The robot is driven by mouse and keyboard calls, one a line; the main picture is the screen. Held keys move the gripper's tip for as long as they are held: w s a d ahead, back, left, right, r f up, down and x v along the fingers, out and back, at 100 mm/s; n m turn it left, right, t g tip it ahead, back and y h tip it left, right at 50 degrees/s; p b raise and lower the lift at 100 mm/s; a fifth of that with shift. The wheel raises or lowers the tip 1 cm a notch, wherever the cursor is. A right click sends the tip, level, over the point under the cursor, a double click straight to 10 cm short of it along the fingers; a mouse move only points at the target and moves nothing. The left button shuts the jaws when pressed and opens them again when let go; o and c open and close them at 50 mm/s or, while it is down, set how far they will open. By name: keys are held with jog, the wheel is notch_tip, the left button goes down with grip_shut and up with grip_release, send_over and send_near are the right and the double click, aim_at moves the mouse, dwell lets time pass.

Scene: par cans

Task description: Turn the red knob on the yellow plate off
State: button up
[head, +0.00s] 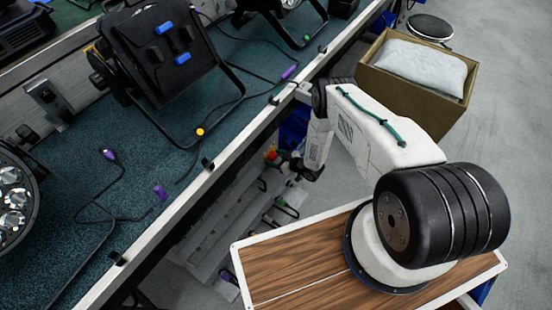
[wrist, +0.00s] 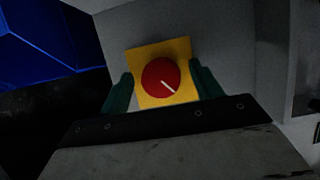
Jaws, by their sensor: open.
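The red knob (wrist: 160,77) sits on the yellow plate (wrist: 146,56) on a pale grey surface, ahead of my gripper in the wrist view. A white line on the knob runs from near its middle toward its lower right. My gripper (wrist: 164,90) is open, with one dark green finger on each side of the knob. Gaps show between the fingers and the knob. In the head view my gripper (head: 288,164) is low beside the bench, close to a small red and yellow patch.
The bench (head: 250,118) with a teal top holds stage lights (head: 165,55) and cables. A cardboard box (head: 410,92) with a white bag stands on the floor at upper right. Blue bins show beneath the bench edge. A blue surface (wrist: 50,45) is at left in the wrist view.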

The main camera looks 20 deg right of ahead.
jog(key=c, duration=1)
jog(key=shift+n+t, duration=0.3)
jog(key=shift+n, duration=0.2)
jog(key=o, duration=1)
jog(key=v, duration=0.7)
jog(key=shift+s+r, duration=0.25)
jog(key=shift+s, duration=0.1)
